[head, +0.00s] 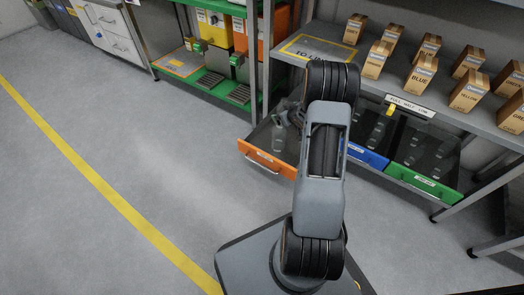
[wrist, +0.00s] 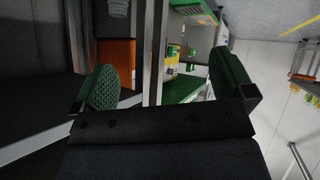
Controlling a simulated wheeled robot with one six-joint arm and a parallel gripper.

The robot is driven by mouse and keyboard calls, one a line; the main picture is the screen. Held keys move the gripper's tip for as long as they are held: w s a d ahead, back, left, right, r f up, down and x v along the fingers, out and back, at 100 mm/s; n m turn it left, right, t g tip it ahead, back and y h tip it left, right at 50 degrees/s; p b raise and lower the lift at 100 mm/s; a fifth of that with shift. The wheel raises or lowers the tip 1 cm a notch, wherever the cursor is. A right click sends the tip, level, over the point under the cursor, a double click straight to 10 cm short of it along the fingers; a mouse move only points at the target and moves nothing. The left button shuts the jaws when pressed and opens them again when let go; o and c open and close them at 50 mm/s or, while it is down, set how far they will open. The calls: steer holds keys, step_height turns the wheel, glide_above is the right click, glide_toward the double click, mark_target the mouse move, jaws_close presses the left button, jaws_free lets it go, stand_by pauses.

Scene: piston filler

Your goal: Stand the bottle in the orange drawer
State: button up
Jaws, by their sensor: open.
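The orange drawer (head: 266,158) is pulled out below the bench, left of my arm in the head view. My gripper (head: 293,113) is small and dark there, just right of and above the bottle, partly hidden by my arm. In the wrist view my gripper (wrist: 165,86) is open, its two green pads wide apart with nothing between them. The bottle cannot be made out in the wrist view.
A blue drawer (head: 367,156) and a green drawer (head: 425,180) are open to the right, holding several bottles. Labelled cartons (head: 422,75) stand on the bench (head: 365,73). A green-shelved rack (head: 216,84) stands behind left. The floor (head: 150,150) at left is clear.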

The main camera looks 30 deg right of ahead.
steer(key=s+a+r+m+g+h, duration=0.1)
steer(key=s+a+r+g, duration=0.1)
steer(key=s+a+r, duration=0.4)
steer(key=s+a+r+m+g+h, duration=0.1)
steer(key=s+a+r+g, duration=0.1)
steer(key=s+a+r, duration=0.4)
steer(key=s+a+r+g+y, duration=0.3)
steer(key=s+a+r+g, duration=0.1)
steer(key=s+a, duration=0.9)
steer(key=shift+s+r, duration=0.6)
steer(key=shift+s, duration=0.15)
step_height(320, 180, up, 39)
steer(key=p, duration=3.7)
steer(key=shift+s+a+t, duration=0.15)
steer(key=shift+a+t, duration=0.05)
steer(key=shift+t, duration=0.1)
